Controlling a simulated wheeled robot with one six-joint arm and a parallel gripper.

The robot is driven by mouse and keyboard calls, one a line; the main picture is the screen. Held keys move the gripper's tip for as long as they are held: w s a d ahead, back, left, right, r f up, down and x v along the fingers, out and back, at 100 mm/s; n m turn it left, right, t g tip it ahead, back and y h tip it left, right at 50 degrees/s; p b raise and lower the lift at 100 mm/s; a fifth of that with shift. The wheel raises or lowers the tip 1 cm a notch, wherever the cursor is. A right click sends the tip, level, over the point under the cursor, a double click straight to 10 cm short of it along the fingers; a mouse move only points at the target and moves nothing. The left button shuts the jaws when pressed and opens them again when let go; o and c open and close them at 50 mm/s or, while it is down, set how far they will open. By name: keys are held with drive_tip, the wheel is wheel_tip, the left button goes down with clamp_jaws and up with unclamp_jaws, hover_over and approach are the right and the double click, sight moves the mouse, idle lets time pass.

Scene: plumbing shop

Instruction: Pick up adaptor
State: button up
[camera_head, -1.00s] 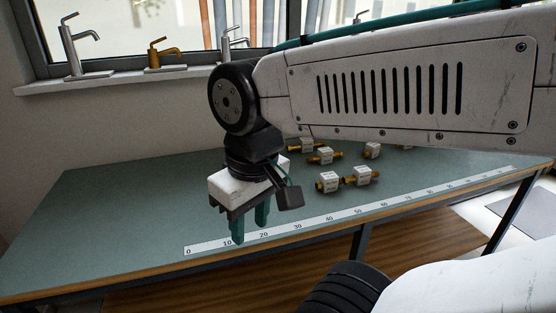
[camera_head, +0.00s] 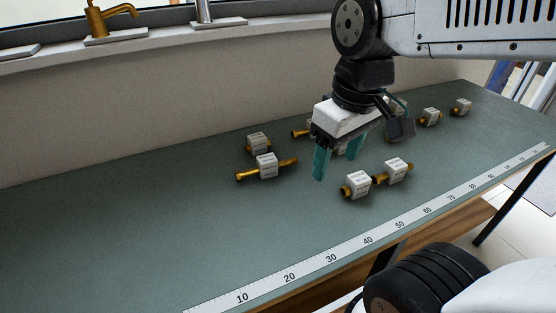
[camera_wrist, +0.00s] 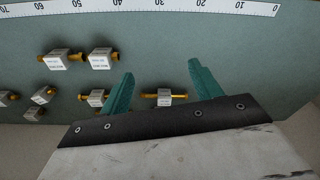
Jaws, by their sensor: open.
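Several brass fittings with white labelled blocks lie on the green bench top; the labels are too small to read, so I cannot tell which is the adaptor. One long fitting (camera_head: 266,166) lies left of my gripper (camera_head: 338,166), with another (camera_head: 257,142) behind it. Two more (camera_head: 357,185) (camera_head: 396,171) lie nearer the front. One (camera_head: 300,133) is partly hidden behind my gripper. My gripper is open, empty and above the bench, fingers down. In the wrist view, one fitting (camera_wrist: 165,98) shows between the spread fingers (camera_wrist: 161,70), and another (camera_wrist: 97,98) is beside the left finger.
A white ruler strip (camera_head: 330,258) runs along the front edge of the bench (camera_head: 120,225). Two more fittings (camera_head: 430,117) (camera_head: 461,107) lie far right. A brass tap (camera_head: 108,20) stands on the sill behind. The left part of the bench is clear.

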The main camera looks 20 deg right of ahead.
drive_tip(key=w+f+n+y, duration=0.1)
drive_tip(key=w+f+n, duration=0.2)
drive_tip(key=w+n, duration=0.85)
drive_tip(key=n+g, duration=0.1)
drive_tip(key=n, duration=0.2)
hover_over(267, 158)
drive_tip(key=d, duration=0.1)
drive_tip(key=shift+y, duration=0.3)
drive_tip(key=f, duration=0.8)
drive_tip(key=shift+s+d, duration=0.1)
drive_tip(key=shift+s, duration=0.1)
drive_tip(key=shift+w+f, duration=0.15)
drive_tip(key=shift+f, duration=0.15)
drive_tip(key=f, duration=0.2)
drive_tip(key=a+f, duration=0.1)
drive_tip(key=f, duration=0.4)
drive_tip(key=shift+a+f, duration=0.15)
drive_tip(key=shift+f, duration=0.05)
drive_tip(key=shift+w, duration=0.1)
drive_tip(key=c, duration=1.2)
